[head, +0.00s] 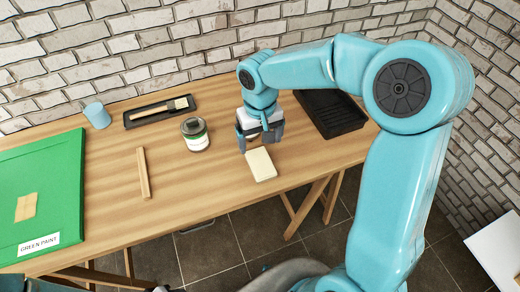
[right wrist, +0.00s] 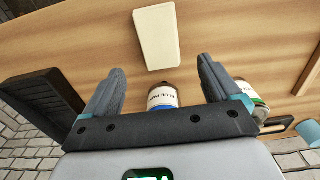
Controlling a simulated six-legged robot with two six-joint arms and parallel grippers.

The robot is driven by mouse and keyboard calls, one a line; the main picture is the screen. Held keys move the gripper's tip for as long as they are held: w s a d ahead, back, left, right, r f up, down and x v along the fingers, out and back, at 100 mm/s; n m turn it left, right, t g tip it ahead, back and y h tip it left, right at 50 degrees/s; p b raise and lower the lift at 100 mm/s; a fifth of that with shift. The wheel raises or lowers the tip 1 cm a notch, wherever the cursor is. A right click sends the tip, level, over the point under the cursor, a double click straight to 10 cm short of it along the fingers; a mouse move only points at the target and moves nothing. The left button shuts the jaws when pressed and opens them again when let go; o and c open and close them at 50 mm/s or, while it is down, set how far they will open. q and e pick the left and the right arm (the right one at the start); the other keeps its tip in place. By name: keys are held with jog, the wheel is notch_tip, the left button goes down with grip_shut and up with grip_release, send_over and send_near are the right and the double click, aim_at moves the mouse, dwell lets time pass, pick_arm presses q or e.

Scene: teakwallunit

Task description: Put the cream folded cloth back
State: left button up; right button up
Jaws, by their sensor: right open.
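The cream folded cloth (head: 260,164) lies flat on the wooden table near its front edge. It also shows in the right wrist view (right wrist: 157,38), just beyond my fingertips. My right gripper (head: 257,145) is open and empty over the table, behind the cloth and apart from it. In the right wrist view my two spread fingers (right wrist: 160,66) have a paint can with a blue label (right wrist: 162,97) showing between them. That can is mostly hidden by my gripper in the head view. My left gripper is not in view.
A black tray (head: 330,117) stands right of my gripper. A green-labelled can (head: 195,134), a wooden stick (head: 143,174), a brush tray (head: 155,113), a blue cup (head: 96,115) and a green panel (head: 45,190) are leftward. Bare tabletop (head: 215,180) lies left of the cloth.

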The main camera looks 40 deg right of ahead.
notch_tip(320, 180, up, 3)
dwell(0.7)
